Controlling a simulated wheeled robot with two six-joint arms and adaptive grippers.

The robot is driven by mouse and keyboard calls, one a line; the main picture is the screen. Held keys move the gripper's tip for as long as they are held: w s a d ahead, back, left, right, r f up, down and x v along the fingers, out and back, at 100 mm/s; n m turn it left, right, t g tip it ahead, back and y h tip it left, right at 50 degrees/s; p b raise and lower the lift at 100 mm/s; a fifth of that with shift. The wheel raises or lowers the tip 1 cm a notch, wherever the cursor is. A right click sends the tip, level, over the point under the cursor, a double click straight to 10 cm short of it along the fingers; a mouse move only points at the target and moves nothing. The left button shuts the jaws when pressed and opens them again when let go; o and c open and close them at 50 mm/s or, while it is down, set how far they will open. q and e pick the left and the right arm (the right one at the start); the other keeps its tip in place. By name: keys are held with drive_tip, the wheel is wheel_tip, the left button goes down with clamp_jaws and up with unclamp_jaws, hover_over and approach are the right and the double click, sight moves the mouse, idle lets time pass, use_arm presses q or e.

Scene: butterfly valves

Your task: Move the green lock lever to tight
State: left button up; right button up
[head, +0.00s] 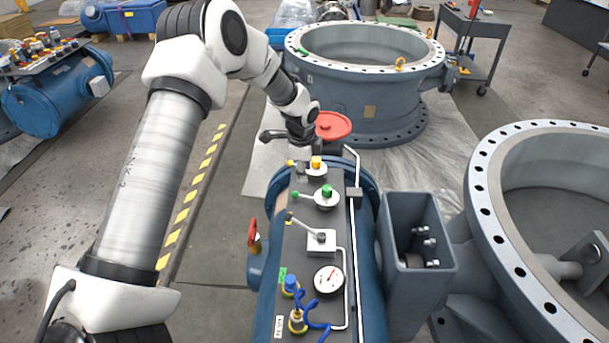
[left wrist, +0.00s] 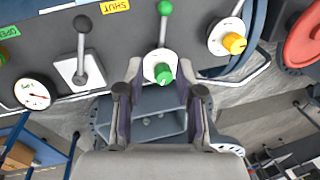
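The green lock lever has a green ball end (head: 295,195) on a thin rod, which runs right to a round white base with a green knob (head: 326,190) on the dark panel. In the left wrist view the green ball (left wrist: 165,8) is at the top and the green knob (left wrist: 163,71) lies between my fingers. My left gripper (left wrist: 160,72) is open, with a finger on each side of the knob's base; contact cannot be told. In the head view my left gripper (head: 300,148) is partly hidden by its own wrist. My right gripper is not in view.
A yellow knob (head: 316,162) stands behind the green one. A grey lever on a white square plate (head: 321,242) and a dial gauge (head: 328,280) are nearer. A white pipe (head: 351,240) runs along the panel's right. A red handwheel (head: 333,125) is beyond. Large flanged valves (head: 560,220) stand right.

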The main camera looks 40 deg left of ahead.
use_arm(q)
drive_tip(key=shift+m, duration=0.3)
clamp_jaws()
drive_tip(key=m+t+y+b, duration=0.15)
drive_tip(key=m+b, duration=0.65)
drive_tip(key=m, duration=1)
approach(306, 204)
drive_tip(key=s, duration=0.3)
drive_tip(key=shift+t+h, duration=0.35)
drive_tip(key=shift+t, duration=0.3)
drive_tip(key=b+x, duration=0.1)
drive_tip(key=x, duration=0.1)
drive_tip(key=w+b+x, duration=0.1)
drive_tip(key=x, duration=0.2)
drive_tip(key=b+x, duration=0.1)
drive_tip(key=x, duration=0.1)
drive_tip(key=shift+w+a+r+b, duration=0.15)
drive_tip(key=shift+w+a+b, duration=0.1)
drive_tip(key=shift+b, duration=0.15)
drive_tip(key=shift+r, duration=0.1)
